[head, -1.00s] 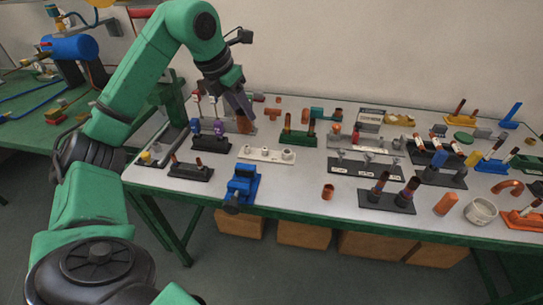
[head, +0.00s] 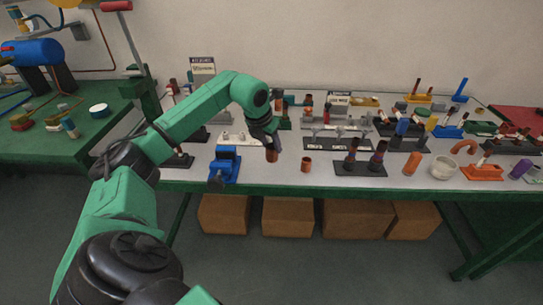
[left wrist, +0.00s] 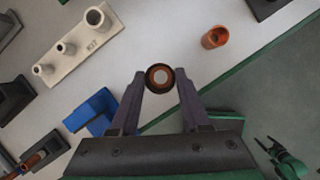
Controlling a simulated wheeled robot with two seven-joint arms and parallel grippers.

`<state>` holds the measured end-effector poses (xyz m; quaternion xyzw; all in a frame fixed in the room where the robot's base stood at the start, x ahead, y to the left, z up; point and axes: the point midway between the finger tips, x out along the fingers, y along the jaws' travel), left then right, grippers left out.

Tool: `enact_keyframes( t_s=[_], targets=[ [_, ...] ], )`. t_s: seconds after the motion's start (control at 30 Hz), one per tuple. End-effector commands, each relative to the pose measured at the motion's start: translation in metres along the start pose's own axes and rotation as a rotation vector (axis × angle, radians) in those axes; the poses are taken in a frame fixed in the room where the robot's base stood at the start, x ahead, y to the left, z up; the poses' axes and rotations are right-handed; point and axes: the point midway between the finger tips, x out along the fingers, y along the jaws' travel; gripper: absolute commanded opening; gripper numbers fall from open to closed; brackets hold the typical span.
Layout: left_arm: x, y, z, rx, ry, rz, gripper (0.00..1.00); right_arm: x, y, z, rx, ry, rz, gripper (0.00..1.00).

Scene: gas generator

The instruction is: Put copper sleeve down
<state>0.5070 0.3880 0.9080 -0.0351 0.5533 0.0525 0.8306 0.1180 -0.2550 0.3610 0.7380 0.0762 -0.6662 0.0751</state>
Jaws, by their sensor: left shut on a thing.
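My left gripper (head: 271,147) is shut on a copper sleeve (head: 271,156). In the left wrist view the sleeve (left wrist: 160,77) is a round ring seen end-on, pinched between the two fingertips (left wrist: 160,84). It is upright near the table's front edge, between a blue vise and a second copper sleeve. I cannot tell whether its lower end touches the table. The second copper sleeve (head: 307,164) stands alone to the right; it also shows in the left wrist view (left wrist: 214,38). My right gripper is not in view.
The blue vise (head: 225,165) is close on the left. A white block with pegs (left wrist: 75,45) lies behind it. A black stand with two dark posts (head: 361,168) is to the right. Bare white tabletop (head: 332,172) surrounds the second sleeve. Boxes (head: 288,216) are under the table.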

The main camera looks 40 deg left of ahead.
Motion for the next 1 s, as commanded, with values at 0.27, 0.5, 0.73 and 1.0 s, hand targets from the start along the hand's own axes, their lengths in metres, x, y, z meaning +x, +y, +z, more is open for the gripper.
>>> enact_keyframes(
  t_s=[0.27,0.5,0.73,1.0],
  targets=[
    [0.036,0.0,-0.015,0.0,0.0,0.001,0.0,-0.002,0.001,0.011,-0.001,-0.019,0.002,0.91],
    [0.038,0.0,-0.016,0.0,0.0,0.001,0.0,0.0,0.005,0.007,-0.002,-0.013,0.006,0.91],
    [0.038,0.0,-0.016,0.0,0.0,0.001,0.76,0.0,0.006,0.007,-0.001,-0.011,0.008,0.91],
    [0.033,0.0,-0.014,0.0,-0.001,0.001,0.76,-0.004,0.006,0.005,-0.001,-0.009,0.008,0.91]
  ],
)
